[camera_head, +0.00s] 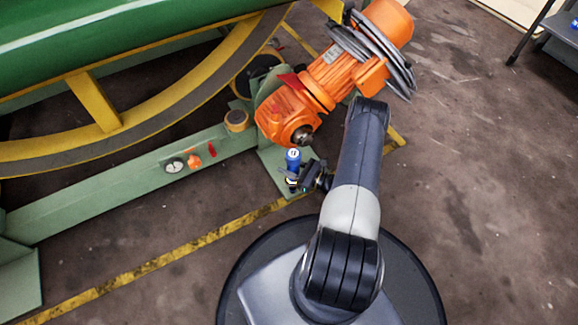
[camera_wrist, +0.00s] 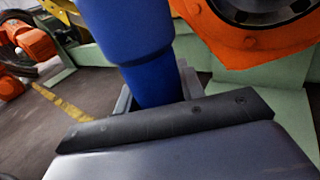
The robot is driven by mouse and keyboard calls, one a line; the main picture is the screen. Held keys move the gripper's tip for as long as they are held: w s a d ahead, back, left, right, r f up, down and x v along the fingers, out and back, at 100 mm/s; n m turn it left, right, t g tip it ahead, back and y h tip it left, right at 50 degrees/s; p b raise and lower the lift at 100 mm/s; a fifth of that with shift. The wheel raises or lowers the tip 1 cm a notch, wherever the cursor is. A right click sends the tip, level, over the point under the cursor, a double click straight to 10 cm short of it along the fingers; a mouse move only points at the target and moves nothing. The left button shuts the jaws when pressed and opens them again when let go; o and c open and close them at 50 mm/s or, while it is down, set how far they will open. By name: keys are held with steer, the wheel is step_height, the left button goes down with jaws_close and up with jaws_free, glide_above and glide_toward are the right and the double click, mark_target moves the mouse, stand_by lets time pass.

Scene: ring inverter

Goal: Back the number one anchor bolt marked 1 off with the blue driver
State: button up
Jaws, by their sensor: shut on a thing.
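The blue driver (camera_head: 293,158) stands upright at the green base plate below the orange gear motor, and its thick blue body fills the upper middle of the wrist view (camera_wrist: 128,45). My gripper (camera_head: 294,184) is shut on the driver. In the wrist view my gripper (camera_wrist: 155,98) has its jaws on either side of the blue body, partly hidden behind the dark gripper edge. The driver's lower end is too small to make out in the head view and hidden in the wrist view. The anchor bolt marked 1 cannot be made out in either view.
The orange gear motor (camera_head: 325,80) with coiled grey cable stands just behind the driver. A green frame beam (camera_head: 120,190) with a gauge (camera_head: 174,165) and a red lever runs left. A yellow floor line (camera_head: 150,265) crosses in front. Open floor lies right.

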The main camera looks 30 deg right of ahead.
mark_target(293, 155)
steer(key=shift+r, duration=0.15)
stand_by(0.3)
steer(key=shift+r+p, duration=1.5)
steer(key=shift+r, duration=1)
